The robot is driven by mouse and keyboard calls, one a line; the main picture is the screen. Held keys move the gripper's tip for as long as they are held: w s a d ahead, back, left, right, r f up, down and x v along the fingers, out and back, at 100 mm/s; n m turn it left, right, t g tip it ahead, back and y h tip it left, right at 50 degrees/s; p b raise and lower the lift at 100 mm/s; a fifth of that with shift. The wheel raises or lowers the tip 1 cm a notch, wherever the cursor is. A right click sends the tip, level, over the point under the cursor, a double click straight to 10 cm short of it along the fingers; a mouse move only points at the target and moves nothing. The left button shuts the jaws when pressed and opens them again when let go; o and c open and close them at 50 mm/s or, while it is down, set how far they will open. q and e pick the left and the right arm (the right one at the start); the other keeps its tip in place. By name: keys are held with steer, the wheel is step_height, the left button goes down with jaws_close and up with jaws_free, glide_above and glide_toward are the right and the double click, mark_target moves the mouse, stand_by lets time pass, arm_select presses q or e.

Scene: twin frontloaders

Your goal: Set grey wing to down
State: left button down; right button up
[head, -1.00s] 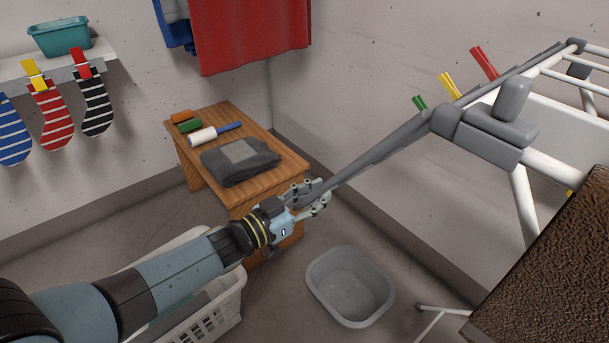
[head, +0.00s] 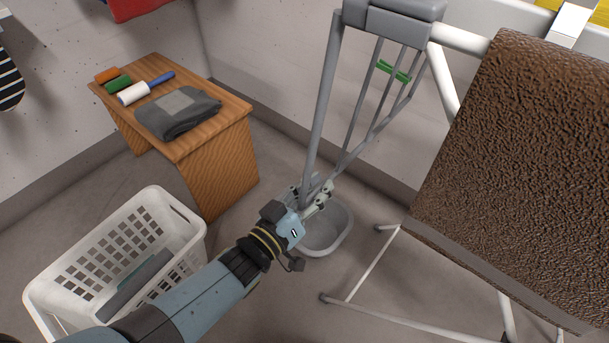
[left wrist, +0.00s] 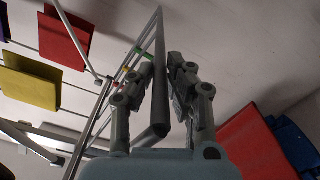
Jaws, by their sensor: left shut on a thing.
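The grey wing (head: 319,100) of the drying rack hangs steeply down from its grey hinge block (head: 390,22) in the head view. My left gripper (head: 315,197) is shut on the wing's lower end, above and partly in front of the grey tub. In the left wrist view, the wing's bar (left wrist: 160,95) runs between the two fingers of the left gripper (left wrist: 170,75). The fingers hide part of the wing's end. My right gripper is not in view.
A grey tub (head: 338,238) stands on the floor below the wing. A white laundry basket (head: 75,262) is at left, near a wooden bench (head: 222,165) with folded cloth (head: 178,115). A brown textured panel (head: 525,160) and white rack legs (head: 358,270) are at right.

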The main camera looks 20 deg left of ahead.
arm_select(q)
steer(key=shift+s+d+f+n, duration=0.25)
steer(key=shift+s+d, duration=0.15)
steer(key=shift+d, duration=0.35)
steer(key=shift+s+d+f+n, duration=0.25)
steer(key=shift+s+d, duration=0.15)
steer(key=shift+d, duration=0.3)
steer(key=c, duration=1.5)
jaws_free()
steer(key=shift+o, duration=0.9)
steer(key=shift+w+r, duration=0.1)
steer(key=shift+r, duration=0.1)
steer(key=v, duration=1.2)
